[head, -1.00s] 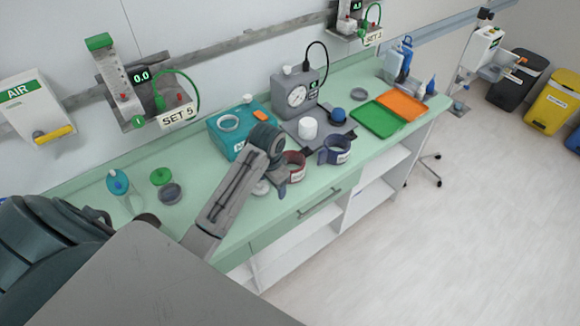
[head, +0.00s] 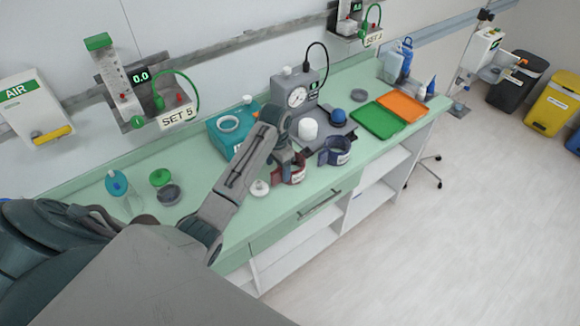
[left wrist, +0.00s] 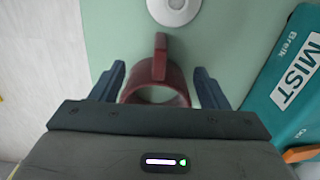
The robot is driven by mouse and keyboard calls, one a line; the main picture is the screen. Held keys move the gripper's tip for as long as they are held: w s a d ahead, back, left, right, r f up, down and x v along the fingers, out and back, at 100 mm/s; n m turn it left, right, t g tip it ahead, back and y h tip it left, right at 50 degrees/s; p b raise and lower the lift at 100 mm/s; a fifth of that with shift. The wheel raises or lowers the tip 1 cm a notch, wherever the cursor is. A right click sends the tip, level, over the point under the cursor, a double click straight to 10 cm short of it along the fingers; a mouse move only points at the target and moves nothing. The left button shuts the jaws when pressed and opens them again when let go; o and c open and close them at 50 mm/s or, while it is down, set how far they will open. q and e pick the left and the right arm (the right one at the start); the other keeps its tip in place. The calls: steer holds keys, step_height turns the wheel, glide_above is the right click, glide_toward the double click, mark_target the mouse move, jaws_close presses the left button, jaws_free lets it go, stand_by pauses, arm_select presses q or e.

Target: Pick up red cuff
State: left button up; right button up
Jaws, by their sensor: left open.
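The red cuff (head: 292,174) is a dark red ring with a white label, standing on the green counter near its front edge. In the left wrist view the red cuff (left wrist: 172,76) shows its ring and an upright tab, partly hidden below by my gripper body. My left gripper (head: 288,156) is over the cuff in the head view, hiding part of it. In the left wrist view my left gripper (left wrist: 162,82) is open, with one finger on each side of the cuff and gaps between. My right gripper is not in view.
A blue cuff (head: 336,151) stands just right of the red one. A teal box (head: 220,138) is behind, and a white round piece (head: 260,188) lies to the left. A gauge unit (head: 298,94) and green tray (head: 380,120) stand farther right.

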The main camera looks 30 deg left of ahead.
arm_select(q)
steer(key=f, duration=0.1)
steer(key=f+p, duration=0.1)
steer(key=f, duration=0.1)
steer(key=shift+w+d+f+p, duration=0.15)
steer(key=shift+w+d+p, duration=0.05)
steer(key=shift+p, duration=0.1)
steer(key=shift+f, duration=0.4)
jaws_close()
